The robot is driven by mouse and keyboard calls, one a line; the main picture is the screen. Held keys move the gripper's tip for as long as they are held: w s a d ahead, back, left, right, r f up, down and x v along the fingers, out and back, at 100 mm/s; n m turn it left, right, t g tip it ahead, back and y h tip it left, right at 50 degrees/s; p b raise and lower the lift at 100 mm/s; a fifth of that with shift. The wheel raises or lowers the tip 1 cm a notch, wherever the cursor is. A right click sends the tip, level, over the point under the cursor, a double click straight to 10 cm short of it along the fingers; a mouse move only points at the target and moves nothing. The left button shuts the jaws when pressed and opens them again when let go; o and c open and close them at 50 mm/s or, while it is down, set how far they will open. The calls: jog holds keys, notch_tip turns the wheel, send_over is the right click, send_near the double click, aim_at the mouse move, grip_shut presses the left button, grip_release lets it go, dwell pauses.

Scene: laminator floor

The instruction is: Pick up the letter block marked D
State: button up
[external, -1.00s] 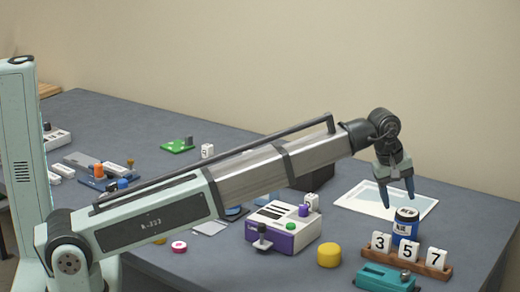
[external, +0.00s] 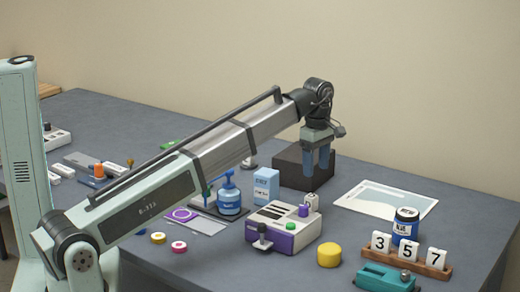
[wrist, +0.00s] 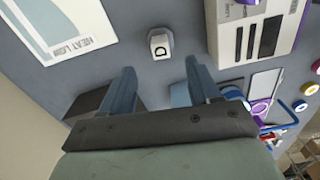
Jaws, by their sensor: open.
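The white letter block marked D (wrist: 160,46) stands on the grey table in the wrist view, its letter facing the camera. It lies just beyond the gap between my fingertips. In the external view a small white block (external: 312,200) stands at the back right of the white and purple machine; its letter is too small to read, but its place fits the D block. My gripper (external: 317,172) points down, open and empty, above and behind that block, in front of a dark box. The fingers also show in the wrist view (wrist: 162,68), apart from the block.
The white and purple machine (external: 283,229) stands close beside the block. The dark box (external: 294,167) is behind. A pale sheet (external: 420,192) lies flat to the right.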

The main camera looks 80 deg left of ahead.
aim_at(312, 196)
notch_tip(312, 196, down, 6)
jog(key=shift+s+a+f, duration=0.1)
jog(key=shift+a+f, duration=0.05)
jog(key=shift+f, duration=0.7)
jog(key=shift+s+a+f, duration=0.15)
jog(key=shift+a+f, duration=0.05)
jog(key=shift+f, duration=0.7)
jog(key=shift+s+a+f, duration=0.1)
jog(key=shift+a+f, duration=0.05)
jog(key=shift+f, duration=0.7)
grip_shut()
